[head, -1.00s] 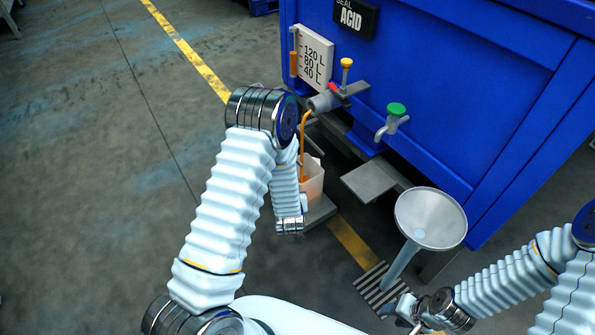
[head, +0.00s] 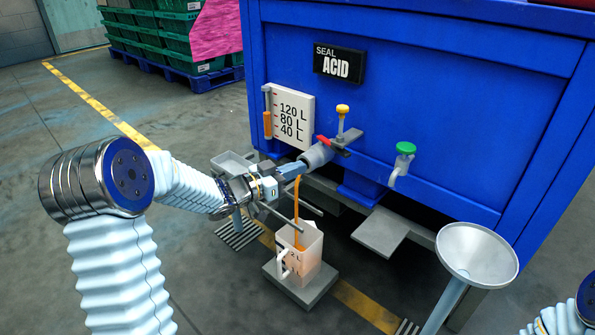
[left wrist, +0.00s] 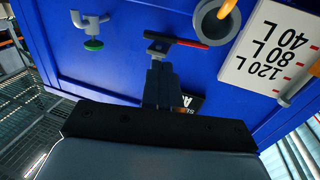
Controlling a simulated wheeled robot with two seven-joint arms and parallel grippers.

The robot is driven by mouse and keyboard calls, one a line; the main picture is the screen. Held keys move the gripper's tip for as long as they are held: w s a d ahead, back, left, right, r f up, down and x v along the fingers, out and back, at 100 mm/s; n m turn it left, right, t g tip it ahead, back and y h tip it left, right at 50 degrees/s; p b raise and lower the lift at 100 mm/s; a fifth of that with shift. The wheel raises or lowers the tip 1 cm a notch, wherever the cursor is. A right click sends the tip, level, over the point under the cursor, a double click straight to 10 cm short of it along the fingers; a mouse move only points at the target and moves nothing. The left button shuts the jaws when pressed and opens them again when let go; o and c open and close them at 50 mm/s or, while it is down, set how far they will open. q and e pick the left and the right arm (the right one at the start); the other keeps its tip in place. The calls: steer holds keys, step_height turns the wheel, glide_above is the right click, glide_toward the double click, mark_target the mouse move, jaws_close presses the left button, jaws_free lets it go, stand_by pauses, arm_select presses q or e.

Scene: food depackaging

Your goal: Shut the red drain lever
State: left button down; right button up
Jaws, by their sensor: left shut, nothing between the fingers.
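The red lever (head: 326,141) sits on the drain valve beside the grey spout (head: 317,155), low on the blue tank (head: 440,90). Orange liquid (head: 297,200) runs from the spout into a translucent jug (head: 312,255). My left gripper (head: 301,170) is shut and empty, its tips close to the spout just below and left of the lever in the head view. In the left wrist view the red lever (left wrist: 192,43) lies across, just beyond the shut fingertips (left wrist: 160,64); contact cannot be told. My right gripper is out of view.
A yellow knob (head: 342,109) stands above the valve and a green-topped tap (head: 405,148) is to its right. A level gauge (head: 290,118) is to the left. A funnel (head: 476,252) stands at the right. A grey step (head: 380,233) juts out below the tank.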

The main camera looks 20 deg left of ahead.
arm_select(q)
steer(key=b+x, duration=0.1)
steer(key=x, duration=1)
steer(key=shift+f, duration=0.1)
steer(key=shift+w+d, duration=0.75)
steer(key=shift+d, duration=0.3)
